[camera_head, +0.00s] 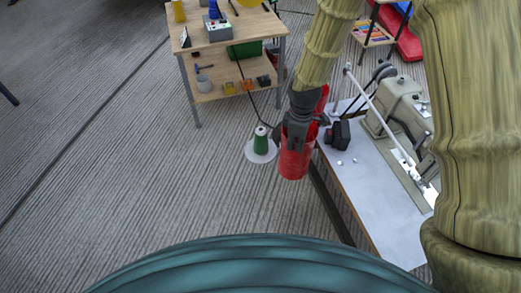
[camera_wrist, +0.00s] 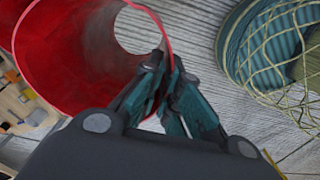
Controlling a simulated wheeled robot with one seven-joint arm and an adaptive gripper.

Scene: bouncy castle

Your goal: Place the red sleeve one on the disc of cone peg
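The red sleeve (camera_head: 294,163) is a hollow, open-ended tube hanging under my gripper (camera_head: 297,122), roughly upright in the head view. In the wrist view the sleeve (camera_wrist: 75,60) fills the upper left. My fingers (camera_wrist: 172,85) are closed on its wall near the rim, one inside and one outside. The cone peg (camera_head: 261,141) is a green cone with a white top. It stands on a round white disc (camera_head: 251,155), just left of the sleeve. The sleeve appears apart from the cone; their height difference is hard to tell.
A grey-white sewing table (camera_head: 365,190) with a sewing machine (camera_head: 398,105) stands right of the sleeve, its edge close by. A wooden workbench (camera_head: 230,45) with tools is behind on the left. The striped floor (camera_head: 130,170) is open at left.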

